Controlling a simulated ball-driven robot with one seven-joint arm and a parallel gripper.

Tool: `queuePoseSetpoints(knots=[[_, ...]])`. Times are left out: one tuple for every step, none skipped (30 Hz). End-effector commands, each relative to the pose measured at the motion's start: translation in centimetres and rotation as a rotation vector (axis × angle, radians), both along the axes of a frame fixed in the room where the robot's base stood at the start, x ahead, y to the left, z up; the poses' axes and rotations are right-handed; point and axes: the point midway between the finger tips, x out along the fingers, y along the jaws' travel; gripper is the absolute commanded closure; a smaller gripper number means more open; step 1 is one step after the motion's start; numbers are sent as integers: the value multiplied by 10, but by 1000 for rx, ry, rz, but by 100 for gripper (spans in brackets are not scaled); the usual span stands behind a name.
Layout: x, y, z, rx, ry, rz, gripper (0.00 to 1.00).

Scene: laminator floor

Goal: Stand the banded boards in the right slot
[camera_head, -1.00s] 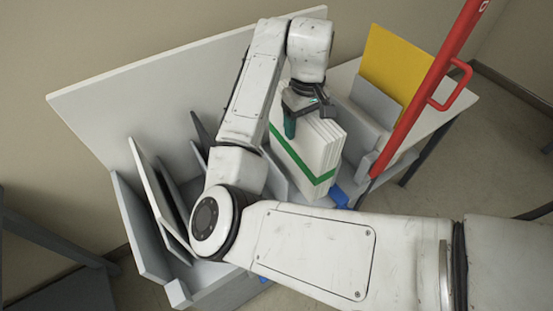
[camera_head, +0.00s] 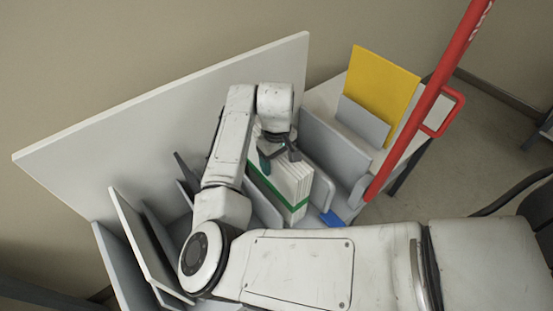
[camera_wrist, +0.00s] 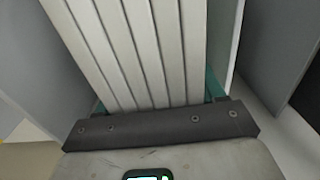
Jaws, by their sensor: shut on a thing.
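The banded boards (camera_head: 294,180) are a stack of white boards with a green band around the lower part. They stand roughly upright in my gripper (camera_head: 278,152), which is shut on their upper edge from above. In the wrist view the board edges (camera_wrist: 135,45) run between my teal fingertips (camera_wrist: 160,98). The boards are between a grey divider on their left (camera_head: 262,206) and a taller grey divider on their right (camera_head: 335,150). A blue marker (camera_head: 331,218) shows at the front, just right of the boards. Their bottom edge is partly hidden, and I cannot tell whether it rests on the rack.
A yellow board (camera_head: 382,88) stands in a grey holder at the right. A red post with a handle (camera_head: 425,115) rises close by on the right. Tilted panels (camera_head: 140,240) stand at the left. A large white back panel (camera_head: 150,130) closes off the rear.

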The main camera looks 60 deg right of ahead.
Motion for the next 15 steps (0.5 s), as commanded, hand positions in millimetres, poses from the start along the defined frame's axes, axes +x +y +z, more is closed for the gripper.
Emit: queuePoseSetpoints(knots=[[0,0,1,-1,-1,0,100],[0,0,1,-1,-1,0,100],[0,0,1,-1,-1,0,100],[0,0,0,-1,-1,0,100],[0,0,0,-1,-1,0,100],[0,0,-1,-2,0,1,100],[0,0,-2,-2,1,1,100],[0,0,-2,-1,0,0,29],[0,0,-2,0,0,0,25],[0,0,-2,0,0,0,22],[0,0,-2,0,0,0,19],[0,0,-2,0,0,0,16],[0,0,-2,0,0,0,13],[0,0,-2,0,0,0,10],[0,0,-2,0,0,0,6]])
